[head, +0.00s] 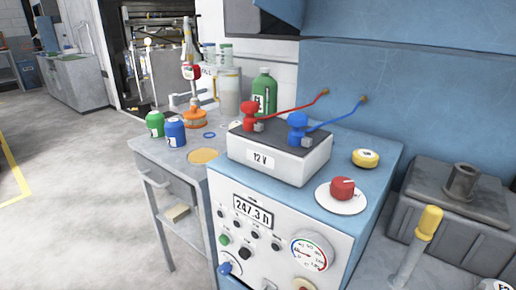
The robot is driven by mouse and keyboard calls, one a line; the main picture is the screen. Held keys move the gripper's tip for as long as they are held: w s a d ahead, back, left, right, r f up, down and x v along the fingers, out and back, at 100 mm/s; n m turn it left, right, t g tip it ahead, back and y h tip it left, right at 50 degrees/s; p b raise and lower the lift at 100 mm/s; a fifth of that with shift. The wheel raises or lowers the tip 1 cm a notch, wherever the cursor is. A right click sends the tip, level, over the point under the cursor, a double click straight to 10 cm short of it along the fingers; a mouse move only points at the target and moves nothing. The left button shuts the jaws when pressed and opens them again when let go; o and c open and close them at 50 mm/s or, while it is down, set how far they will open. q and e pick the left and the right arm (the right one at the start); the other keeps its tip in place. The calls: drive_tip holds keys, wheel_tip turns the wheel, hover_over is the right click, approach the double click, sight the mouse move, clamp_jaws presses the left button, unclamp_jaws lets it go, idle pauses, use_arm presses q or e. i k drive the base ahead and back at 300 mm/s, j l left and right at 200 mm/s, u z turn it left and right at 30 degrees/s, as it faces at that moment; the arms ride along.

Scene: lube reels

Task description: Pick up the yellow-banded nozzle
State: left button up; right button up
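A pale upright tool with a yellow top (428,222) stands at the lower right, beside the blue cabinet. Neither of my grippers is in view.
A white 12 V battery box (310,160) with red and blue clamps stands on the blue cabinet (380,190), near a yellow round cap (365,158) and a red knob (342,189). Green (155,124) and blue (175,132) bottles and an orange-based stand (194,118) occupy the grey bench. Open floor lies left.

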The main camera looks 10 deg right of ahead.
sight(194, 76)
drive_tip(key=i+j+u, duration=0.4)
drive_tip(key=j, duration=0.25)
drive_tip(key=i+j+u, duration=0.35)
drive_tip(key=i, duration=0.35)
drive_tip(key=i+j+u, duration=0.4)
drive_tip(key=i, duration=0.25)
drive_tip(key=i+z, duration=0.3)
drive_tip(key=i, duration=0.4)
drive_tip(key=i+j+z, duration=0.25)
drive_tip(key=i, duration=0.4)
